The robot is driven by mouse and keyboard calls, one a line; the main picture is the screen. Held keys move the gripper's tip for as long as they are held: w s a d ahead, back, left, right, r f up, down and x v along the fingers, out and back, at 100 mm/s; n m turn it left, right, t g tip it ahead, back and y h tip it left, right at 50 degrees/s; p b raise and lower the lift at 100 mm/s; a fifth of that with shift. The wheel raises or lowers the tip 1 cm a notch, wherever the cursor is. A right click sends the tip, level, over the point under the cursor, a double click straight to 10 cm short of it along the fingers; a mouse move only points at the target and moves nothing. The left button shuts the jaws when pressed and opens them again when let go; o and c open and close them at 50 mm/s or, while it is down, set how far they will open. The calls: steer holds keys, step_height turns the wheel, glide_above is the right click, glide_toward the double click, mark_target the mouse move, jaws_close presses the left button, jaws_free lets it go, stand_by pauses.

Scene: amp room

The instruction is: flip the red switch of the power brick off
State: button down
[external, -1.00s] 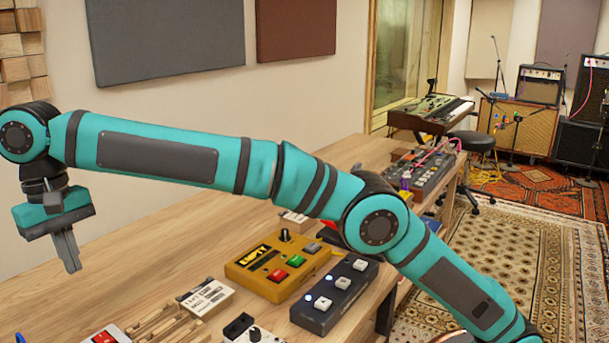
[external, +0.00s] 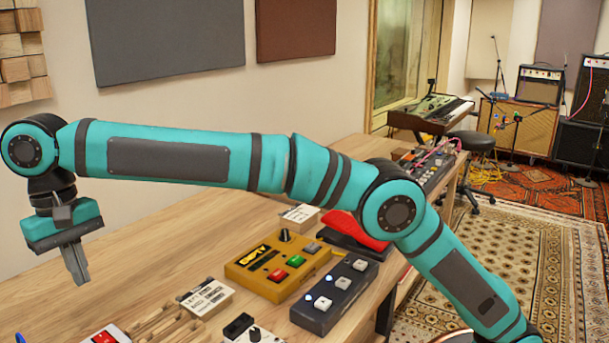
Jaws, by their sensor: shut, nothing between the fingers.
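A pale box with a red switch (external: 104,338), which looks like the power brick, is cut off by the bottom edge at the lower left of the external view. Which way its switch is tipped cannot be told. My gripper (external: 82,283) points down at the left, above the table and up and left of the red switch in the picture. Its fingers are together with nothing between them, apart from the switch.
On the wooden table (external: 130,262) are a yellow box (external: 245,268) with red and green buttons, a dark pedal (external: 334,296) with several white switches, a slotted wooden rack (external: 165,322), label cards (external: 206,297) and a red pedal (external: 357,232). The table's back left is clear.

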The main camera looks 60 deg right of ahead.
mark_target(107, 340)
steer(key=f, duration=0.4)
steer(key=s+f, duration=0.1)
steer(key=f, duration=0.7)
steer(key=shift+s, duration=0.25)
steer(key=shift+s+f, duration=0.1)
steer(key=shift+f, duration=0.1)
steer(key=shift+w+r, duration=0.1)
steer(key=shift+w, duration=0.75)
steer(key=shift+r, duration=0.1)
step_height(107, 340, up, 14)
steer(key=w, duration=0.1)
steer(key=shift+w, duration=0.35)
steer(key=shift+d, duration=0.1)
stand_by(0.5)
